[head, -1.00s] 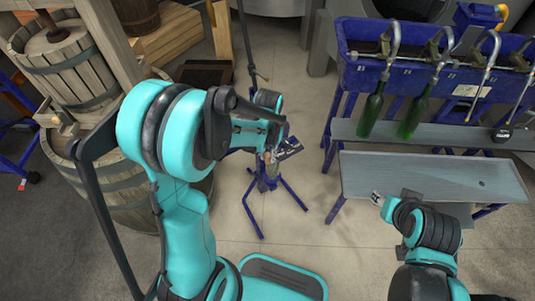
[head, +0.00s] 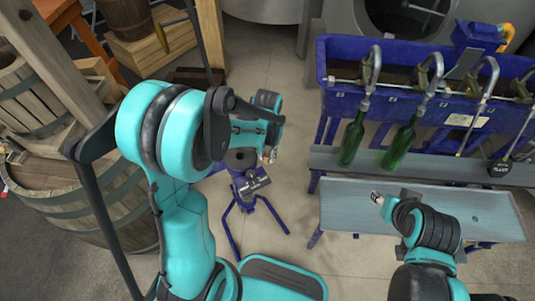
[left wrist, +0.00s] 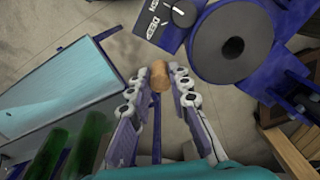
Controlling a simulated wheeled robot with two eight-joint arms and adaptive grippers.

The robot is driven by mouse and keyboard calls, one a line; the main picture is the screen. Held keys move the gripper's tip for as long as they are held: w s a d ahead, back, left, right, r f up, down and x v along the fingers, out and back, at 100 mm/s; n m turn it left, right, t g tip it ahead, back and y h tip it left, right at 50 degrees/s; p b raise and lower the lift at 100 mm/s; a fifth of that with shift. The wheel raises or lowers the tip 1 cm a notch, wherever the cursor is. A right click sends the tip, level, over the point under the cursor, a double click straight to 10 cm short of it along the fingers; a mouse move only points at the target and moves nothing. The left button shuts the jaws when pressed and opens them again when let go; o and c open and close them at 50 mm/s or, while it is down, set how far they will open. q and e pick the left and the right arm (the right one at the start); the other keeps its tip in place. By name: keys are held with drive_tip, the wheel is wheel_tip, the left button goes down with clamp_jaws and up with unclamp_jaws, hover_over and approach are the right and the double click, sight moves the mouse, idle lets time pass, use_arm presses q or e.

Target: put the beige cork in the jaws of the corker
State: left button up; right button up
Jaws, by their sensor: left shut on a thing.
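The beige cork (left wrist: 160,76) is between the fingertips of my left gripper (left wrist: 158,84) in the left wrist view. In the head view my left gripper (head: 268,155) hangs just right of the upper part of the corker (head: 250,184). The corker is a blue stand with splayed legs and a dark round top piece. In the left wrist view this dark round piece (left wrist: 232,46), with a hole in it, lies to the upper right of the cork, apart from it. The corker's jaws cannot be made out. My right gripper (head: 377,198) is over the grey bench, too small to judge.
A blue bottle filler (head: 400,103) with green bottles (head: 399,146) on a shelf stands at right. A grey bench (head: 340,205) is in front of it. A barrel and wooden press (head: 90,200) stand at left. Open floor (head: 300,165) lies between.

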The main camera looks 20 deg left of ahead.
use_arm(q)
drive_tip(key=a+r+m, duration=0.5)
drive_tip(key=a+m, duration=0.6)
drive_tip(key=m, duration=0.1)
drive_tip(key=shift+d+f+b, duration=0.2)
drive_tip(key=shift+f+b, duration=1.95)
drive_tip(key=shift+f, duration=0.65)
use_arm(e)
drive_tip(key=shift+w+d+f, duration=0.1)
drive_tip(key=shift+w+f, duration=0.05)
drive_tip(key=shift+f, duration=0.9)
drive_tip(key=shift+w+f, duration=0.1)
drive_tip(key=shift+f, duration=0.95)
use_arm(q)
drive_tip(key=shift+f+b, duration=0.9)
drive_tip(key=shift+f, duration=0.2)
use_arm(e)
drive_tip(key=shift+f, duration=0.9)
use_arm(q)
drive_tip(key=o, duration=0.7)
drive_tip(key=shift+o, duration=0.2)
wheel_tip(320, 180, up, 12)
